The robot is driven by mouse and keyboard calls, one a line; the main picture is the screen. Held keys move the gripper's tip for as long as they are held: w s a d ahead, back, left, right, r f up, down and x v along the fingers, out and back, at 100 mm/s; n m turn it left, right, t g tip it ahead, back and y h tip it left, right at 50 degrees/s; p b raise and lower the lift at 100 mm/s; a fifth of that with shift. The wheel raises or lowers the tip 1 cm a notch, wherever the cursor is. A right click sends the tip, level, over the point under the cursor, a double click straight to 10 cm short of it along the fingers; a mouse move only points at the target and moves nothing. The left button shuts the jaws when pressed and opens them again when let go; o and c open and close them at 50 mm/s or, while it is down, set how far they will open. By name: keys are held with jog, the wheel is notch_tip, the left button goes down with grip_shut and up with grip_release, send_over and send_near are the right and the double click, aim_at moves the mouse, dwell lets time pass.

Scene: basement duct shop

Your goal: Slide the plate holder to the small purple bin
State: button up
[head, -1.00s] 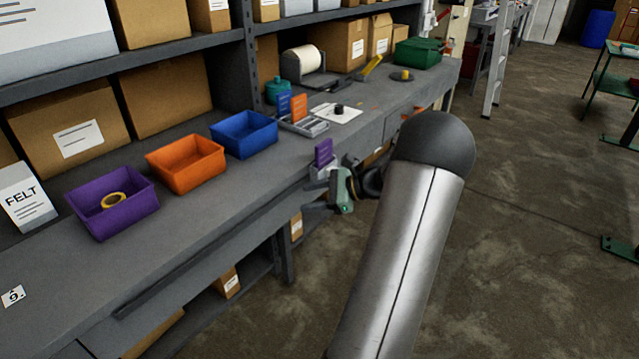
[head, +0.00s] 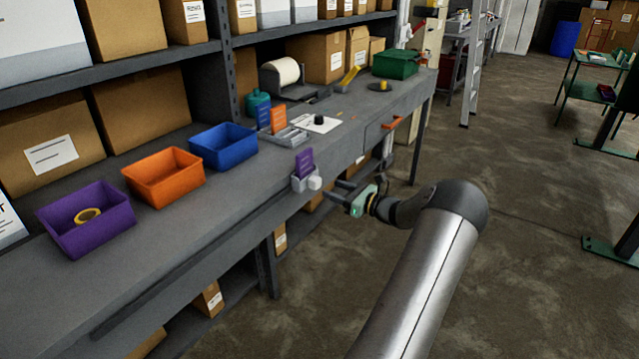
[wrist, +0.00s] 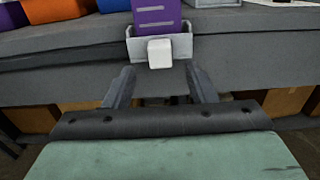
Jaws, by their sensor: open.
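The plate holder (head: 304,181) is a small grey holder with a white knob and an upright purple plate (head: 304,161) in it. It stands at the bench's front edge, right of the blue bin. In the wrist view the holder (wrist: 181,48) is straight ahead, its white knob (wrist: 160,54) facing me. My gripper (head: 337,192) is open and empty, just off the bench edge in front of the holder. In the wrist view the knob is centred just beyond the fingertips (wrist: 160,72). The small purple bin (head: 112,213) sits at the left of the bench with a yellow ring inside.
An orange bin (head: 170,184) and a blue bin (head: 223,152) stand between the purple bin and the holder, set back from the edge. A grey rack (head: 283,139) with plates is behind the holder. The front strip of the bench (head: 215,215) is clear.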

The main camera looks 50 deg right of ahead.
aim_at(319, 184)
jog(key=w, duration=0.6)
jog(key=shift+w+a, duration=0.2)
jog(key=shift+a, duration=0.05)
jog(key=shift+c, duration=0.3)
grip_shut()
